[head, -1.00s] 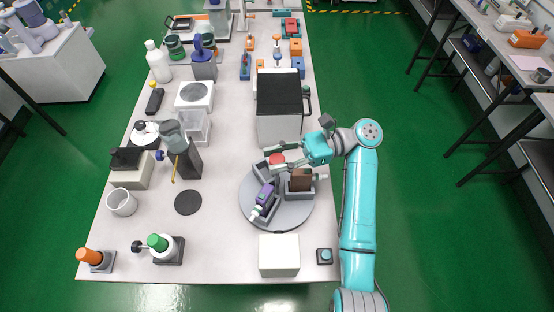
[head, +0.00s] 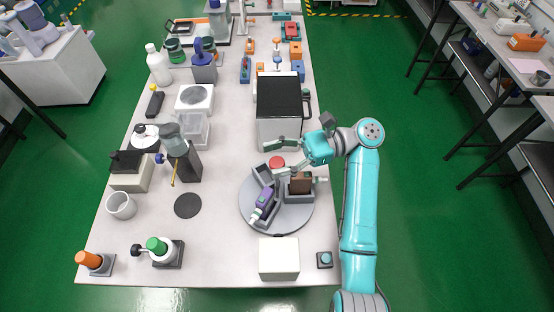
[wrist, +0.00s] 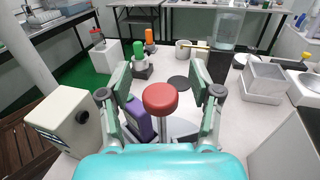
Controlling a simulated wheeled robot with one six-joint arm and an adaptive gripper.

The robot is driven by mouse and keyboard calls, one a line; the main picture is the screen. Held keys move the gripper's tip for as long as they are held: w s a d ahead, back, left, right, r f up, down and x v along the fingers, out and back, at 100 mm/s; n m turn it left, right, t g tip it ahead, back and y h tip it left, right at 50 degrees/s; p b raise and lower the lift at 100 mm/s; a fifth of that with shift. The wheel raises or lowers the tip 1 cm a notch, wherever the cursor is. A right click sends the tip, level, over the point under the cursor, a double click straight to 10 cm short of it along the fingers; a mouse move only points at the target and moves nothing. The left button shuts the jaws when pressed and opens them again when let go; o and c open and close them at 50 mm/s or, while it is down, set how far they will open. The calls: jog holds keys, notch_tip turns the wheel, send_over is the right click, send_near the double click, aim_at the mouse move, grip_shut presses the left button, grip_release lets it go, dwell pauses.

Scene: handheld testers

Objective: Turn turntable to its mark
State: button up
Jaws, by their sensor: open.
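The turntable (head: 297,219) is a grey disc at the near right of the bench. It carries a purple handheld tester (head: 264,199) in a grey holder, a brown block (head: 301,182) in another holder, and an upright post with a red round knob (head: 276,161) near its far edge. My gripper (head: 272,156) is open, with one finger on each side of the knob. In the wrist view the red knob (wrist: 160,97) stands between the spread fingers, with visible gaps. The purple tester (wrist: 138,118) is partly hidden behind the left finger. I cannot make out the mark.
A white box with a black top (head: 278,125) stands just beyond the turntable. A cream box (head: 279,258) stands close in front of it. A black round pad (head: 188,205) lies to the left, with clear bench around it.

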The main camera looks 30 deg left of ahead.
notch_tip(320, 180, up, 8)
jog(key=shift+r, duration=0.25)
dwell(0.4)
